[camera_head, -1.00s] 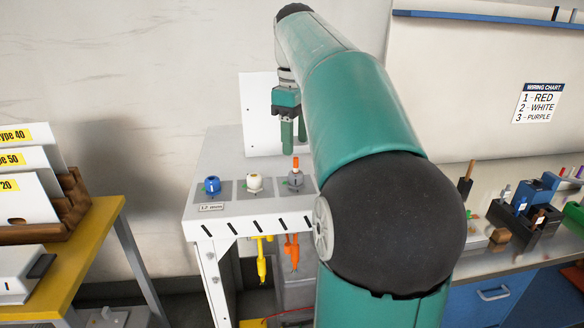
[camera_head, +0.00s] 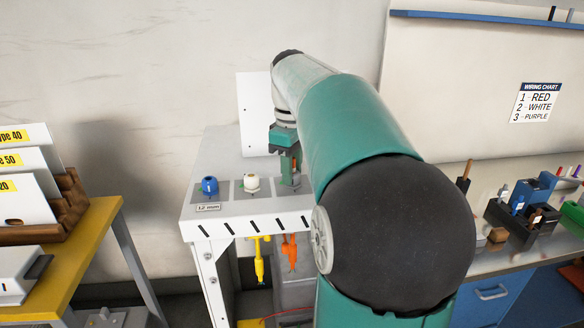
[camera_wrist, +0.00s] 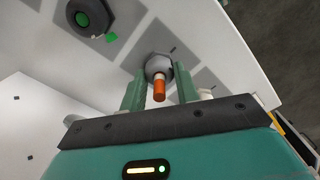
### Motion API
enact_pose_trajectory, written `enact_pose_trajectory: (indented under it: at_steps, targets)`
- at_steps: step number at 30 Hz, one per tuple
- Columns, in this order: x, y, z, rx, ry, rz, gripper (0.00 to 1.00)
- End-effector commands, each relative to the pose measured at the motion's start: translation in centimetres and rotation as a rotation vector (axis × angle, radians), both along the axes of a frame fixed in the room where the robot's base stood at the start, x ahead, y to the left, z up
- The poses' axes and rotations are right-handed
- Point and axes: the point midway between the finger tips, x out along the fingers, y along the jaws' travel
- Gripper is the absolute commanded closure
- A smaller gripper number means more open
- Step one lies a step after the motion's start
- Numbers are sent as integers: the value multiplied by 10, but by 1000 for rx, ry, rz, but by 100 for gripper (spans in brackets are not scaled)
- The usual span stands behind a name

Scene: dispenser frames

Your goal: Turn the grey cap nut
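The grey cap nut (camera_wrist: 159,66), with an orange stem (camera_wrist: 160,92) on it, stands on a grey pad of the white dispenser stand. In the wrist view it sits between the two green fingers of my gripper (camera_wrist: 160,74), which are apart, one on each side of it; firm contact is not visible. In the head view my gripper (camera_head: 290,168) points down over the nut's place, and its fingers hide most of the nut. A blue cap nut (camera_head: 209,185) and a white cap nut (camera_head: 251,183) stand to the left on the same stand.
A yellow-topped table (camera_head: 75,245) is at left. A workbench with coloured parts (camera_head: 530,205) is at right.

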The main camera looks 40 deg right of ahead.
Motion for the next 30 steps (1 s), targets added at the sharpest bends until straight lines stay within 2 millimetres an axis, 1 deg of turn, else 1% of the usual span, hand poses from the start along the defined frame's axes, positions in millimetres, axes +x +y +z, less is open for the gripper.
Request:
enact_pose_trajectory:
  at_steps: [8, 14, 20, 30]
  targets:
    - [0, 0, 0, 0, 0, -16, 92]
    - [0, 0, 0, 0, 0, -80, 92]
    - [1, 0, 1, -1, 1, -210, 92]
    - [1, 0, 1, -1, 0, -525, 92]
